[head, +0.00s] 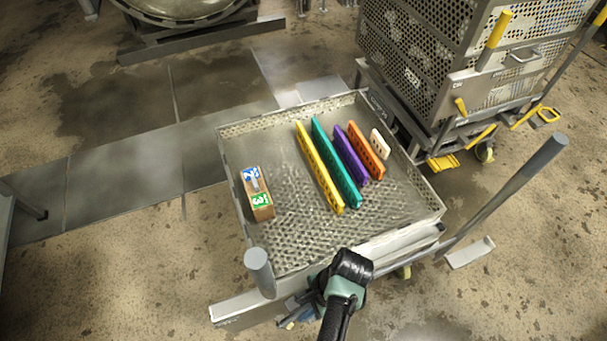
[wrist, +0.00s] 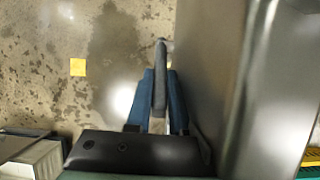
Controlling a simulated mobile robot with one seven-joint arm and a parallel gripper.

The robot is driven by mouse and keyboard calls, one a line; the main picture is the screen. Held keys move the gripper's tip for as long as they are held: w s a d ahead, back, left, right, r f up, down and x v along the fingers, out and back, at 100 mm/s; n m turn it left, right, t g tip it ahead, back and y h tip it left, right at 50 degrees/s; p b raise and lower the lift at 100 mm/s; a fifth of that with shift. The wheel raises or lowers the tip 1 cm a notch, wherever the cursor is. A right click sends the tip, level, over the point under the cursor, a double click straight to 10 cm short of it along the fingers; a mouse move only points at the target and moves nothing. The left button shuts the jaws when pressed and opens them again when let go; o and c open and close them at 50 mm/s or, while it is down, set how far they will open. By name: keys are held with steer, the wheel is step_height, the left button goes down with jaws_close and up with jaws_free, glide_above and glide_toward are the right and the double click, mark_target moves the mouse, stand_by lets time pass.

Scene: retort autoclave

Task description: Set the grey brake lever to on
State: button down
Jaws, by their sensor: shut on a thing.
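The grey brake lever (wrist: 160,75) shows in the wrist view as a narrow upright bar between the two blue fingers of my gripper (wrist: 161,98). The fingers are shut on it, and its far end sticks out past them. It stands beside a large grey metal surface on the right. In the head view my gripper (head: 297,317) is low at the near side of the trolley. The lever cannot be made out clearly there, and any on/off marking is not visible.
A perforated tray (head: 230,165) on the trolley holds coloured slotted racks (head: 338,175) and a box with blue and green labels (head: 257,193). Grey posts (head: 260,270) rise at the trolley's near corners. A caged cart (head: 415,70) stands at back right. Floor to the left is clear.

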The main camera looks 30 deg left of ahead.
steer(key=shift+r, duration=0.15)
steer(key=r+t+p, duration=0.1)
steer(key=p, duration=0.2)
steer(key=shift+s+a+h+p, duration=0.3)
steer(key=shift+s+a+h, duration=0.1)
steer(key=shift+s+a+r+t+h+p, duration=0.15)
steer(key=shift+s+a+t+h+p, duration=0.15)
steer(key=shift+p, duration=0.55)
steer(key=shift+t, duration=0.3)
steer(key=c, duration=0.8)
jaws_free()
steer(key=shift+f, duration=0.2)
steer(key=shift+s, duration=0.1)
step_height(320, 180, up, 13)
steer(key=w+d, duration=0.1)
steer(key=shift+w+p, duration=0.2)
steer(key=shift+p, duration=0.25)
